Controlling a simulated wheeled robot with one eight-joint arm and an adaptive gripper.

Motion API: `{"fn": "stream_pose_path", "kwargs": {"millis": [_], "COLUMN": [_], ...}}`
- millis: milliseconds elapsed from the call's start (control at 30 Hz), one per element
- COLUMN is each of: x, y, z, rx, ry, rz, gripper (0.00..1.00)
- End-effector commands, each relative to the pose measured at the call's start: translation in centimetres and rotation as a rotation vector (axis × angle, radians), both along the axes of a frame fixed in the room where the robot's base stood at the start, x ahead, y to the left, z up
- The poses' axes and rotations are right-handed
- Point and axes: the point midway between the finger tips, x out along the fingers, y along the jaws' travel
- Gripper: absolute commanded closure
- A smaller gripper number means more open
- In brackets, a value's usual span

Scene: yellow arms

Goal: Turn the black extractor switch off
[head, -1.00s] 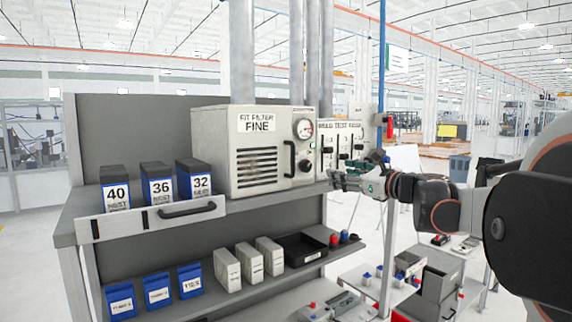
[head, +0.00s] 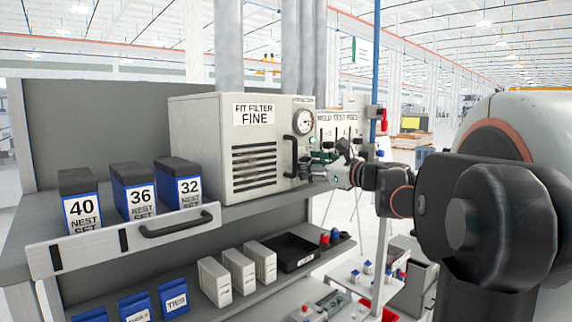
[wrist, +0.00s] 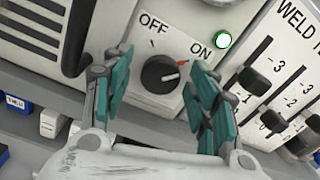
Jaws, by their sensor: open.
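The black extractor switch (wrist: 159,75) is a round knob on a white plate marked OFF and ON in the wrist view. Its orange pointer mark is turned toward ON. A round green lamp (wrist: 223,41) beside it is lit. My gripper (wrist: 156,85) is open, with its teal-padded fingers on either side of the knob and a visible gap to it. In the head view my gripper (head: 318,170) is at the right end of the beige FIT FILTER FINE box (head: 190,140), and it largely hides the knob there.
A black handle (head: 289,155) stands out left of the switch. The WELD TEST panel (wrist: 290,65) with several black sliders lies close on the right. A shelf (head: 120,250) with numbered blue-black boxes is at left. Pipes rise above the box.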

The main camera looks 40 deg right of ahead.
Motion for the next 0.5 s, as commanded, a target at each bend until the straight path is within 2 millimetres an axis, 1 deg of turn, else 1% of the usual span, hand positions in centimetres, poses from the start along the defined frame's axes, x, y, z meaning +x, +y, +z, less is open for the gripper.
{"fn": "stream_pose_path", "kwargs": {"millis": [200,233,267,300,367,400,433,500], "x": [-0.04,-0.04,-0.04,-0.04,-0.03,-0.03,-0.03,-0.03], "y": [-0.03,-0.03,-0.03,-0.03,-0.03,-0.03,-0.03,-0.02], "z": [0.0,0.0,0.0,0.0,0.0,0.0,0.01,0.01], "rx": [0.0,0.0,0.0,0.0,0.0,0.0,0.0,0.0], "ry": [0.0,0.0,0.0,0.0,0.0,0.0,0.0,0.0], "rz": [-0.001,-0.001,-0.001,-0.001,-0.001,-0.001,-0.001,-0.001], "gripper": [0.46,0.48,0.55,0.64,0.78,0.87,0.91,0.9]}}
